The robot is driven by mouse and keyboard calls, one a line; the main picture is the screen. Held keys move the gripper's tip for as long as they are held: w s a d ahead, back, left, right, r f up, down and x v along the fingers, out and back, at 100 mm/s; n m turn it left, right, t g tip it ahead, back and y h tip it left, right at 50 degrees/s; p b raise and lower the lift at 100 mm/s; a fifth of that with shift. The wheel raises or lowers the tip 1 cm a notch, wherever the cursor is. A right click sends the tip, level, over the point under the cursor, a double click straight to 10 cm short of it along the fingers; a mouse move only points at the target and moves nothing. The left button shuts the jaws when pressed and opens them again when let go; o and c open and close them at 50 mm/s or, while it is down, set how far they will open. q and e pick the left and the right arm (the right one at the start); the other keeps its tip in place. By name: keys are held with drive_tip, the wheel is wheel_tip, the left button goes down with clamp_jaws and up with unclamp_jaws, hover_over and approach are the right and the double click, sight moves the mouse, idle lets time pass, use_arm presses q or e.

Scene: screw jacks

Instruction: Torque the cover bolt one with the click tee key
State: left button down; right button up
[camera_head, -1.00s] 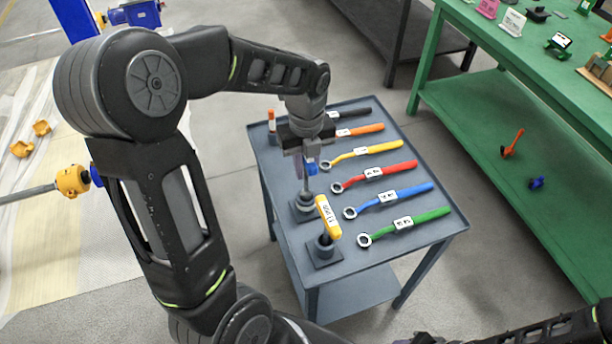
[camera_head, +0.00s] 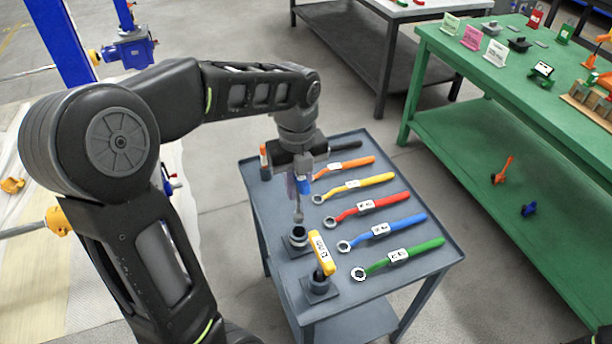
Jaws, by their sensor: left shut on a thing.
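My left gripper (camera_head: 302,172) is shut on a tee key (camera_head: 303,186) with a blue part just below the jaws. The key hangs upright, its grey shaft pointing down and its lower end just above a dark round holder (camera_head: 297,240) on the grey cart. A second tee key with a yellow handle (camera_head: 321,252) and a white label stands in the front holder (camera_head: 319,288). The jaws hide most of the held key's handle. A blue screw jack housing (camera_head: 130,48) stands at the upper left; I cannot make out cover bolt one. My right gripper is not in view.
On the cart (camera_head: 348,298) lie ring wrenches in a row, among them green (camera_head: 415,252), blue (camera_head: 400,225) and red (camera_head: 385,204). An orange-topped item (camera_head: 264,160) stands at the back left corner. A green bench (camera_head: 450,130) is at right. Open floor lies between.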

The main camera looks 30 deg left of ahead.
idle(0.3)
use_arm(q)
drive_tip(key=n, duration=0.3)
drive_tip(key=shift+w+r+n, duration=0.15)
drive_tip(key=shift+w+n, duration=0.05)
drive_tip(key=shift+n, duration=0.9)
drive_tip(key=n, duration=0.2)
drive_tip(key=w+n, duration=0.1)
drive_tip(key=n, duration=0.1)
drive_tip(key=shift+w+a+r+n, duration=0.1)
drive_tip(key=shift+r+n, duration=0.1)
drive_tip(key=shift+n, duration=0.2)
drive_tip(key=w+d+f+n, duration=0.2)
drive_tip(key=w+d+n, duration=0.2)
drive_tip(key=d+n, duration=0.2)
drive_tip(key=w+d+f+n, duration=0.3)
drive_tip(key=d+n, duration=0.3)
drive_tip(key=n, duration=0.3)
drive_tip(key=shift+w+d+f, duration=0.25)
drive_tip(key=shift+w+f, duration=0.05)
drive_tip(key=shift+w, duration=0.6)
